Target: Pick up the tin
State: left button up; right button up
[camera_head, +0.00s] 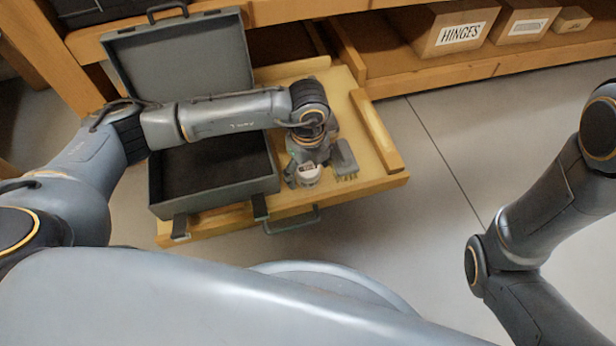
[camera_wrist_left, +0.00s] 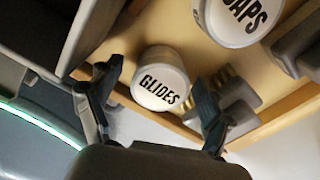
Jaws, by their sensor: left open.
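In the left wrist view a round tin (camera_wrist_left: 158,98) with a white lid marked GLIDES sits between the two dark fingers of my left gripper (camera_wrist_left: 157,84). The fingers are spread apart, one on each side of it. A second, similar tin (camera_wrist_left: 236,18), its lid partly cut off and ending in "APS", lies further along the wooden surface. In the head view my left gripper (camera_head: 306,166) is over the pull-out wooden board, largely hidden under its own wrist. A white lid (camera_head: 308,175) shows beside it; its lettering is too small to read. My right gripper is out of view.
An open grey case (camera_head: 215,180) stands on the board (camera_head: 375,182) left of the gripper, its lid raised behind. A grey brush-like item (camera_head: 344,158) lies right of the gripper. A raised wooden strip (camera_head: 377,132) edges the board. A HINGES box (camera_head: 455,28) sits on the back shelf.

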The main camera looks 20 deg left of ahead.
pick_arm(q)
jog(key=shift+f, duration=0.1)
jog(key=c, duration=1.3)
jog(key=shift+c, duration=0.2)
